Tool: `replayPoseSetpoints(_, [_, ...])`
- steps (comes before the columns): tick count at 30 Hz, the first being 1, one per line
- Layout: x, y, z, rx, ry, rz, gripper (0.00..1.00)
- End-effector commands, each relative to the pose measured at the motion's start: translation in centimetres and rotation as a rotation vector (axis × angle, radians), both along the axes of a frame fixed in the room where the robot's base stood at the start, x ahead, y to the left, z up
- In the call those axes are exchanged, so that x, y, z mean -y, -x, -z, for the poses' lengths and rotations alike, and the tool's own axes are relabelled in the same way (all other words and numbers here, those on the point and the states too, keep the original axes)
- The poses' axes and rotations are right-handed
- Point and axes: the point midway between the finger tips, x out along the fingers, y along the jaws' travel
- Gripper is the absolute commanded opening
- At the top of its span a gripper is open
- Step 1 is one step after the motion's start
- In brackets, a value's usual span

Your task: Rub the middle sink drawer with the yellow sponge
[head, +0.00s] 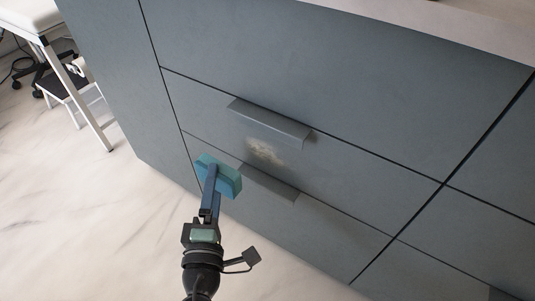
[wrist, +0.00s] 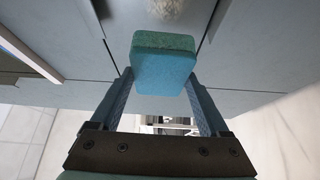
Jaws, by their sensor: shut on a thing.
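My gripper (head: 212,180) is shut on a sponge (head: 224,173), which looks blue with a darker green face rather than yellow. In the wrist view the sponge (wrist: 164,66) sits between both fingers of the gripper (wrist: 160,82). The middle drawer (head: 345,168) is grey-blue with a grey handle (head: 268,122) along its top. A pale, brownish smudge (head: 265,152) is on its front below the handle. The smudge also shows at the top of the wrist view (wrist: 180,8). The sponge is left of and below the smudge, apart from it; I cannot tell whether it touches the drawer front.
A lower drawer handle (head: 270,182) projects just right of the sponge. The upper drawer (head: 330,75) is shut, under a pale countertop (head: 450,22). Pale marble floor (head: 90,220) is open at left. A white-framed table (head: 85,105) stands at the far left.

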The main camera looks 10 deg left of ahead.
Motion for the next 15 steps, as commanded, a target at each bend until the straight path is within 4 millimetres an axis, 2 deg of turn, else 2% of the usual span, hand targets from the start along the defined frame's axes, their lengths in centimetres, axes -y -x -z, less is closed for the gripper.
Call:
replayPoseSetpoints(8, [0.2,-0.5,-0.1,0.001,0.0,0.001,0.35])
replayPoseSetpoints(15, [1.1,-2.8,-0.1,0.0,0.0,0.003,0.35])
